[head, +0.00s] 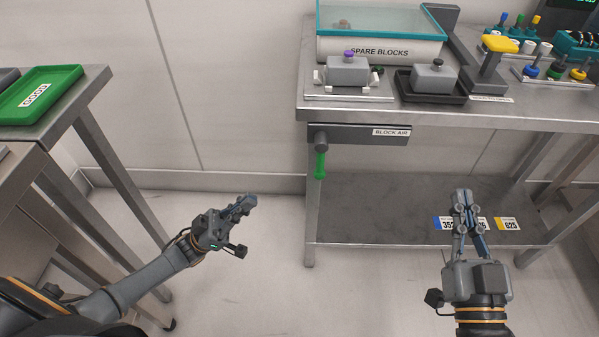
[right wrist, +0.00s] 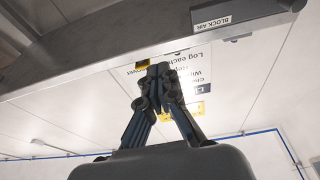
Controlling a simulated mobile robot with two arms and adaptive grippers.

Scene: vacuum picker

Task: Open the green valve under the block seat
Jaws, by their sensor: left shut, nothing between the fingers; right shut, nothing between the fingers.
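The green valve handle (head: 320,166) hangs straight down from a grey pipe fitting under the bench's front edge, beside the grey bar (head: 350,133) labelled BLOCK AIR. The block seat is on the bench above, where a grey block with a purple knob (head: 347,70) sits on a metal plate. My left gripper (head: 250,200) is shut and empty, to the left of the valve and apart from it. My right gripper (head: 462,193) is shut and empty, to the right of the valve in front of the lower shelf. It also shows in the right wrist view (right wrist: 158,70); the green handle does not.
A steel bench (head: 540,122) holds a SPARE BLOCKS bin (head: 380,48), a second grey block (head: 433,78) in a black tray and a yellow-topped lever (head: 500,44). Its lower shelf (head: 370,210) carries number cards. A side table with a green tray (head: 62,82) stands at left. Floor between is clear.

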